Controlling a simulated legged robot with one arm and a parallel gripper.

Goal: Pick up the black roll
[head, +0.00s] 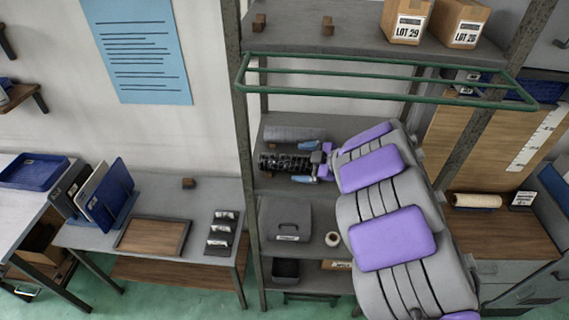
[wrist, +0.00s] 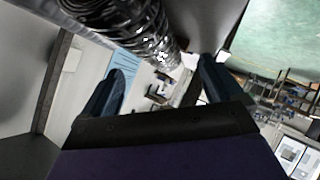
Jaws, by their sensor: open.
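The black roll (head: 282,162) lies on the middle shelf of the rack, its shiny, crinkled surface showing. It also fills the top of the wrist view (wrist: 125,25). My gripper (head: 306,162) reaches in from the right, at the roll's right end. Its blue fingers are open, one on the far side and one on the near side of that end in the head view. In the wrist view the fingertips (wrist: 160,70) stand apart with the roll's end just beyond and between them. I cannot tell whether either finger touches it.
A grey roll (head: 294,133) lies behind the black one. A grey case (head: 284,220) stands on the shelf below. A green rail frame (head: 380,95) juts from the rack above my arm. Rack posts (head: 243,150) stand left of the roll. Boxes (head: 407,22) sit on top.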

